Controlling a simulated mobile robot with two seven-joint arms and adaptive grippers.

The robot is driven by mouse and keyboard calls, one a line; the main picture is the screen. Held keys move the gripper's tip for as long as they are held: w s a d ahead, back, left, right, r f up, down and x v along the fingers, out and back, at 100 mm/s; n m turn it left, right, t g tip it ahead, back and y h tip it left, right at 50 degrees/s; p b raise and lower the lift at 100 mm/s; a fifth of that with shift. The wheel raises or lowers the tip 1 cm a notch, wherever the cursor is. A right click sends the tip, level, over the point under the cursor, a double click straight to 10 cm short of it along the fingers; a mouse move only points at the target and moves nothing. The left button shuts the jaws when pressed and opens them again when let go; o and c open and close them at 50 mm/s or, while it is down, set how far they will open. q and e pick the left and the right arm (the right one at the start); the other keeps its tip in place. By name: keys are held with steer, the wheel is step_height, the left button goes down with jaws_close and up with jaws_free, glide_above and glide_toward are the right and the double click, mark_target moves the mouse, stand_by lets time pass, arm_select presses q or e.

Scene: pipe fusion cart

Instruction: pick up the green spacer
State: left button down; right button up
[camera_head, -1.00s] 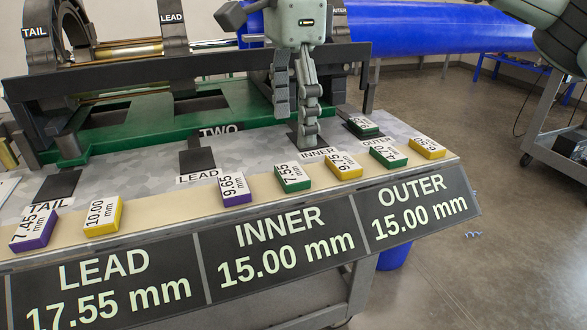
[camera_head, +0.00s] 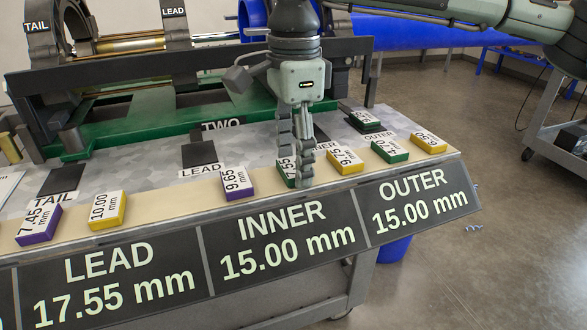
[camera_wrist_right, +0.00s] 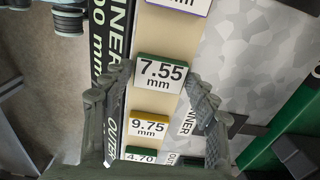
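The green spacer marked 7.55 (camera_head: 285,175) lies in the row along the cart's front edge, partly hidden by my right gripper (camera_head: 295,183). In the right wrist view this spacer (camera_wrist_right: 161,74) lies label up between the two fingers of my right gripper (camera_wrist_right: 158,72). The fingers are apart, one on each side, with visible gaps. Whether the fingertips reach down beside it is hard to tell. Another green spacer, marked 4.70 (camera_head: 390,151), lies farther right in the row. A third green spacer (camera_head: 364,118) lies on the OUTER pad. My left gripper is not in view.
A yellow 9.75 spacer (camera_head: 345,160) and a purple 9.65 spacer (camera_head: 237,184) flank the 7.55 spacer. More yellow (camera_head: 107,210) and purple (camera_head: 38,225) spacers lie in the row. The LEAD pad (camera_head: 199,155) is bare. The green fusion machine frame (camera_head: 130,130) stands behind.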

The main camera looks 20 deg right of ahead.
steer(key=c, duration=0.6)
steer(key=shift+c, duration=0.2)
